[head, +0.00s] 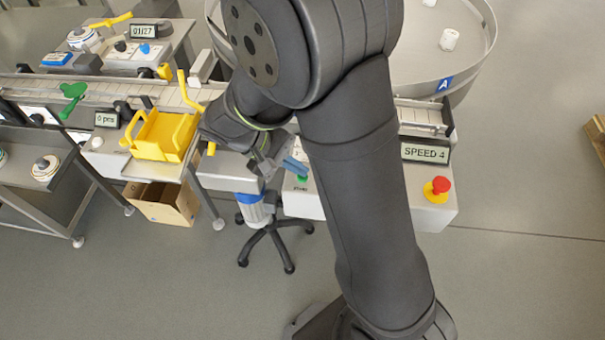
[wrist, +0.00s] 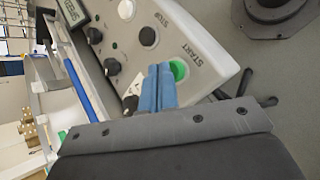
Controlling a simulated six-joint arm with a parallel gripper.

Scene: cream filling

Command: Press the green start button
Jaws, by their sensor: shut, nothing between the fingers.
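The green start button (wrist: 179,70) sits on a pale control panel (wrist: 205,55) beside the printed word START in the wrist view. My gripper (wrist: 160,70) has blue fingers that are shut together with nothing between them. The fingertips lie just beside the button in the picture and cover part of its edge. I cannot tell whether they touch it. In the head view my gripper (head: 294,168) is above the left part of the panel, and a little green of the button (head: 302,179) shows by the fingertips. My arm hides much of the panel there.
A red emergency stop (head: 438,186) on a yellow base and a SPEED 4 display (head: 425,153) are at the panel's right. Black knobs (wrist: 148,36) sit near the button. A yellow tray (head: 160,137) and a stool (head: 262,215) stand to the left.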

